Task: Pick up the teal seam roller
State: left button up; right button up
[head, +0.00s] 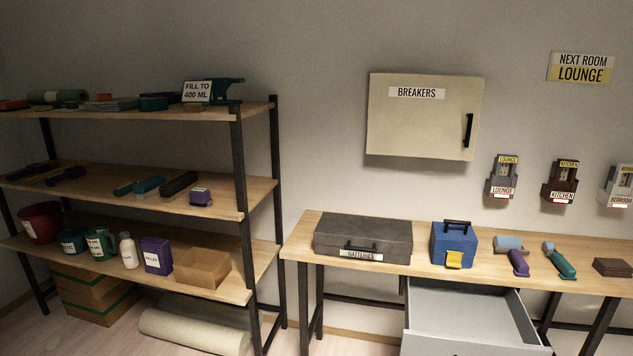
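A teal-handled tool (562,263) with a small pale head lies on the wooden table at the right; it looks like the teal seam roller. It lies between a purple-handled tool (518,262) and a dark brown block (612,267). Other teal items, including a long one (148,187), lie on the middle shelf at the left; they are too small to identify surely. Neither of my grippers is in view.
The table (299,247) also holds a grey batteries case (362,232) and a blue box (453,245). A grey drawer (470,310) stands open below it. A loaded shelf rack (240,180) stands left. A breakers cabinet (425,122) hangs on the wall.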

aim_at(568, 273)
jog(key=z, duration=1.35)
